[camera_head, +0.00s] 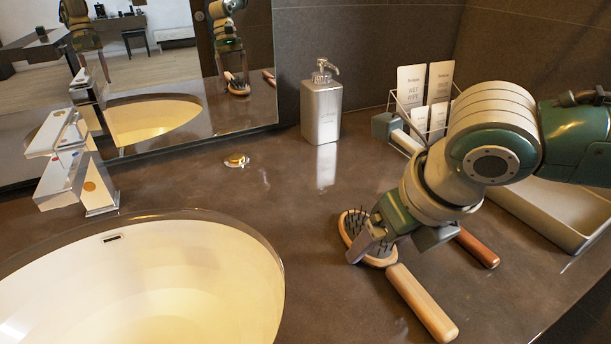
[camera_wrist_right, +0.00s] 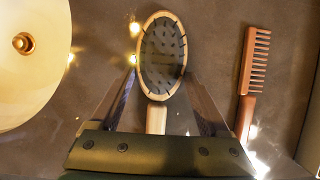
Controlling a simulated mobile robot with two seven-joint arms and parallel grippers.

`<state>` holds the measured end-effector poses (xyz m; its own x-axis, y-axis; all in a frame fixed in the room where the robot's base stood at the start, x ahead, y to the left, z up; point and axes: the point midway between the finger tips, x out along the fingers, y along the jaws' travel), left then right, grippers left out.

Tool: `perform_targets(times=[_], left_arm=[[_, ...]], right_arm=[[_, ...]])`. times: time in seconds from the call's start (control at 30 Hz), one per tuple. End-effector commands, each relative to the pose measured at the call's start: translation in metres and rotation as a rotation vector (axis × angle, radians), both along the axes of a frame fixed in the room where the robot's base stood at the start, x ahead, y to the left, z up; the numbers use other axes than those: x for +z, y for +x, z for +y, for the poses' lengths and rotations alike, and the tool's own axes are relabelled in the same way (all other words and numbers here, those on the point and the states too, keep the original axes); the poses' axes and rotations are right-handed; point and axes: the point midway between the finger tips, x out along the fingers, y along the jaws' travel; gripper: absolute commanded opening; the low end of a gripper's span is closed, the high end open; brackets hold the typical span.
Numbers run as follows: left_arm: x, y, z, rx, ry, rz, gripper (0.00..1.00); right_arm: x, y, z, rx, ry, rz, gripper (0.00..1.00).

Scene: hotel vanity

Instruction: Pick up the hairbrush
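The hairbrush lies on the dark counter, its oval wooden head with dark bristles (camera_head: 350,222) facing up and its pale wooden handle (camera_head: 422,303) pointing toward the front right. My right gripper (camera_head: 372,240) is low over the brush and hides part of its head and neck. In the right wrist view the hairbrush (camera_wrist_right: 162,55) lies between the two spread fingers of my right gripper (camera_wrist_right: 165,92), with a gap on each side. The gripper is open and holds nothing. My left gripper is not in view.
A reddish-brown comb (camera_wrist_right: 254,75) lies right of the brush; its handle (camera_head: 477,248) shows beside my arm. The sink basin (camera_head: 150,285) is at left with a chrome faucet (camera_head: 72,175). A soap dispenser (camera_head: 321,110), a card rack (camera_head: 437,115) and a tray (camera_head: 555,215) stand behind and right.

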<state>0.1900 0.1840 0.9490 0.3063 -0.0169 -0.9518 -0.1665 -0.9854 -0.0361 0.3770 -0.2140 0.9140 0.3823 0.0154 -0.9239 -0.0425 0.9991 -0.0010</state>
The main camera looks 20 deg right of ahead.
Motion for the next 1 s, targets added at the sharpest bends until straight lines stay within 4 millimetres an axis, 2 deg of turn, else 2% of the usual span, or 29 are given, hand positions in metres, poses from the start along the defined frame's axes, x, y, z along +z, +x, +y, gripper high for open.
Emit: perform_targets(times=[0.07,0.5,0.8,0.93,1.0], left_arm=[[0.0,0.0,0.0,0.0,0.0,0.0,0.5],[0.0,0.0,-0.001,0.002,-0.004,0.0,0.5],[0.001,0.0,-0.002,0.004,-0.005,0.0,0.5],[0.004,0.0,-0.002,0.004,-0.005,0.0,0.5],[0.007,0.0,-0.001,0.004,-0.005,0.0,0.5]], right_arm=[[0.0,0.0,0.0,0.0,0.0,0.0,0.7],[0.0,0.0,0.0,0.0,0.0,0.0,0.2],[0.003,0.0,0.0,0.0,0.0,-0.002,0.18],[0.013,0.001,0.0,0.0,0.001,-0.003,0.18],[0.024,0.001,0.0,0.001,0.001,-0.005,0.18]])
